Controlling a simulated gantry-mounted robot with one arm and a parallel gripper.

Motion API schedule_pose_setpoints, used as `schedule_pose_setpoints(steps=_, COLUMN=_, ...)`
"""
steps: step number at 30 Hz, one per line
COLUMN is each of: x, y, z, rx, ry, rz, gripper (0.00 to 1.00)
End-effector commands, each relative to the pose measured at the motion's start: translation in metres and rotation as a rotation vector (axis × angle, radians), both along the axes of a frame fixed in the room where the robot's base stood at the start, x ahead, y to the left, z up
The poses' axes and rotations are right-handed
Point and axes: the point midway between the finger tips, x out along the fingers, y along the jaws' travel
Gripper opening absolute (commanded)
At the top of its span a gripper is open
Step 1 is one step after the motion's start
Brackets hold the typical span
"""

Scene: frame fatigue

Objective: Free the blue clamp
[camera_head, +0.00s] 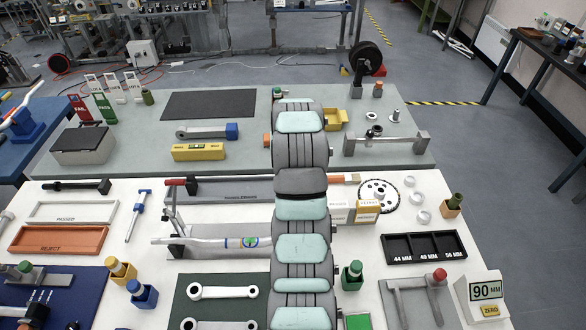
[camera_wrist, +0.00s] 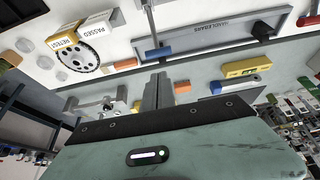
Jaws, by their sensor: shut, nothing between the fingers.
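No part is plainly recognisable as the blue clamp. In the head view a blue block (camera_head: 232,131) sits at the end of a grey crank-like arm (camera_head: 200,132) on the grey bench. A blue cylindrical piece (camera_wrist: 158,52) shows in the wrist view just beyond my gripper, at the lower edge of the handlebars tray (camera_wrist: 232,30); my arm covers that spot in the head view. My gripper (camera_wrist: 158,79) is shut and empty, its dark fingers apart from the blue piece in the picture. My arm hides the gripper in the head view.
A silver bar (camera_head: 210,242) lies in a fixture with a red-handled lever (camera_head: 174,182). A toothed disc (camera_head: 379,196) and the PASSED and RETEST boxes (camera_head: 367,212) stand right of my arm. A yellow level (camera_head: 198,152) lies on the grey bench.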

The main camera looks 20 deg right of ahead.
Motion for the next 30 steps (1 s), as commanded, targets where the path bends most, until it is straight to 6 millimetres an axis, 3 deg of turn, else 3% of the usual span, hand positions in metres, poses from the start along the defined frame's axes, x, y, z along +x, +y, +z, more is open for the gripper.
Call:
schedule_pose_setpoints(steps=7, x=-0.007, y=0.001, z=0.02, rx=0.001, ry=0.001, rz=-0.001, gripper=0.0)
schedule_pose_setpoints(steps=23, x=-0.007, y=0.001, z=0.021, rx=-0.001, ry=-0.001, rz=0.0, gripper=0.0)
schedule_pose_setpoints(steps=26, x=0.001, y=0.003, z=0.013, rx=-0.011, ry=-0.032, rz=0.005, gripper=0.0)
schedule_pose_setpoints(steps=30, x=0.033, y=0.007, z=-0.01, rx=-0.052, ry=-0.18, rz=0.024, gripper=0.0)
